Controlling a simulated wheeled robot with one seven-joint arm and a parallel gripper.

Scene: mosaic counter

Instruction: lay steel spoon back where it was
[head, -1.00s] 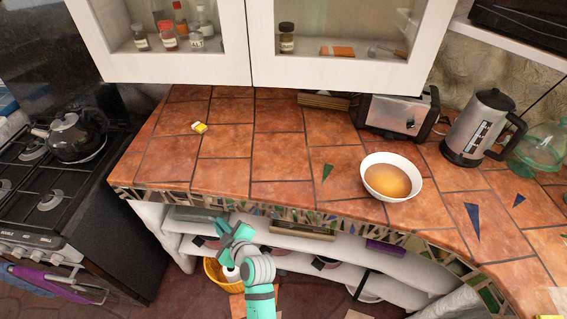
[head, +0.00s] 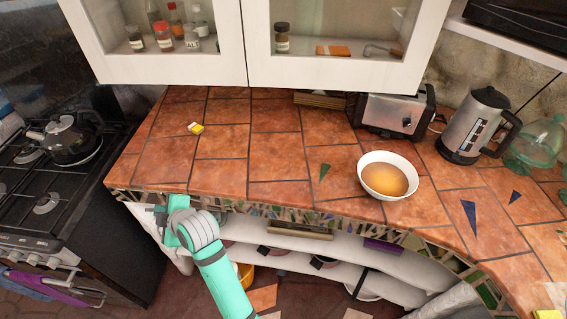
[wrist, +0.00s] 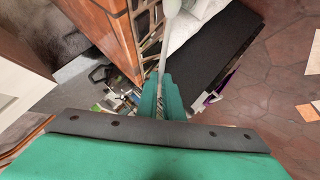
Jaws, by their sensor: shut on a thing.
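In the wrist view the steel spoon (wrist: 163,60) is a thin grey shape that runs up from between my fingers and widens at the top edge of the picture. My gripper (wrist: 162,98) is shut on it. In the head view my gripper (head: 174,222) is at the front edge of the tiled counter (head: 222,172), near its left end. I cannot make out the spoon in the head view; my arm may hide it.
A white bowl (head: 388,176) of orange-brown content stands near the counter's front edge. A small yellow-and-white item (head: 196,128) lies at the left. A toaster (head: 393,112) and kettle (head: 480,125) stand behind. The counter's left middle is clear. Shelves (head: 290,262) sit below.

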